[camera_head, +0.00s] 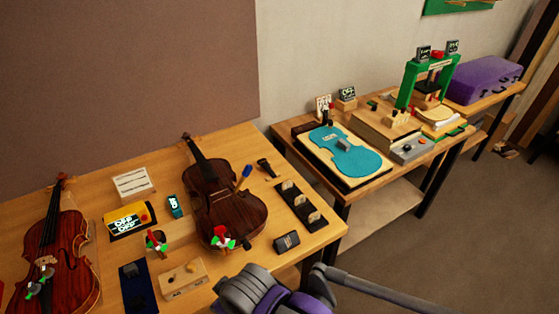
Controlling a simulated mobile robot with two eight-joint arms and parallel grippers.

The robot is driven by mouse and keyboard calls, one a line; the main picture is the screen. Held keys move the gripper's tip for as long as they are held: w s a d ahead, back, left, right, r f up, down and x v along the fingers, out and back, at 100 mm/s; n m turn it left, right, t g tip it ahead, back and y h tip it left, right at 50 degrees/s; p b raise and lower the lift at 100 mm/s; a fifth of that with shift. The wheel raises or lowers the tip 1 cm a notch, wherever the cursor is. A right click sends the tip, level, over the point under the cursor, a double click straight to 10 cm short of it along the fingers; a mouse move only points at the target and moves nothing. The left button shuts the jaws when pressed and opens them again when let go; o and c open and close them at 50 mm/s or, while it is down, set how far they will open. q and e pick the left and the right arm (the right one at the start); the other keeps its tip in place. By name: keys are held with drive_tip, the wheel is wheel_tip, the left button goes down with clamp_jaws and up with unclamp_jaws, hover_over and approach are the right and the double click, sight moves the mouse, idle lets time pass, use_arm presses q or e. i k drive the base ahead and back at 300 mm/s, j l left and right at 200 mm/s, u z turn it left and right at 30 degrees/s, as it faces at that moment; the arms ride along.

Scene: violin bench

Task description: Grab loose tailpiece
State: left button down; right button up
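A small dark elongated piece (266,168), wider at one end, lies on the near bench to the right of the middle violin's neck. It looks like the loose tailpiece, but it is too small to be sure. The dark brown violin (222,190) lies beside it with its neck pointing away from me. A blue-handled tool (244,172) lies between the two. A purple and grey part of my arm shows at the bottom centre, in front of the bench edge. No gripper fingers show, and no gripper is seen at the dark piece.
A rack with several wooden pieces (297,205) and a dark block (286,241) lie right of the violin. A second violin (52,255) lies far left. A yellow device (129,217) stands between the violins. The right bench holds a blue violin-shaped mat (345,150) and a green press (408,84).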

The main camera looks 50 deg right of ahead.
sight(263, 162)
drive_tip(key=k+l, duration=0.1)
drive_tip(key=l, duration=1.2)
drive_tip(key=k+l, duration=0.15)
drive_tip(key=l, duration=1.1)
drive_tip(key=k, duration=0.05)
